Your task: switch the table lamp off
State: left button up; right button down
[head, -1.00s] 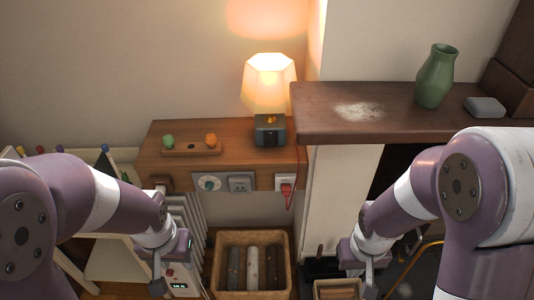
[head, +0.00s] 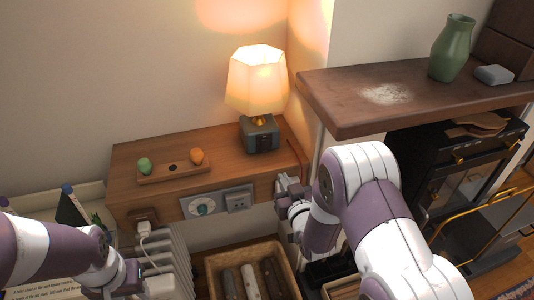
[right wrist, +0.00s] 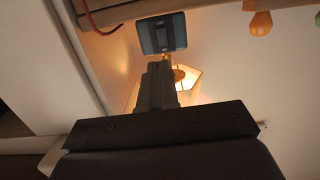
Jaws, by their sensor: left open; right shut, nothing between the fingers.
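The table lamp (head: 257,82) is lit, with a glowing cream shade on a dark grey base (head: 260,135). It stands at the right end of the wooden shelf. The base has a dark switch-like part on its front, which also shows in the right wrist view (right wrist: 163,33). My right gripper (head: 290,188) is shut and empty at the shelf's front right edge, below and apart from the base. Its closed fingers (right wrist: 160,85) point towards the base in the wrist view. My left gripper (head: 118,288) is at the lower left, apart from the lamp; its fingertips are hard to make out.
The wooden shelf (head: 125,160) also carries a holder with a green and an orange piece (head: 197,157). A dial and socket panel (head: 205,207) is on its front. A dark mantel (head: 330,90) with a green vase (head: 452,48) juts out at right. A basket (head: 205,265) stands below.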

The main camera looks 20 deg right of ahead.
aim_at(267, 148)
jog(key=w, duration=0.4)
jog(key=w+f, duration=0.1)
jog(key=w, duration=0.4)
jog(key=w+f, duration=0.1)
jog(key=w, duration=0.3)
jog(key=shift+w+a+b, duration=0.2)
jog(key=shift+w+b, duration=0.15)
jog(key=shift+w, duration=0.05)
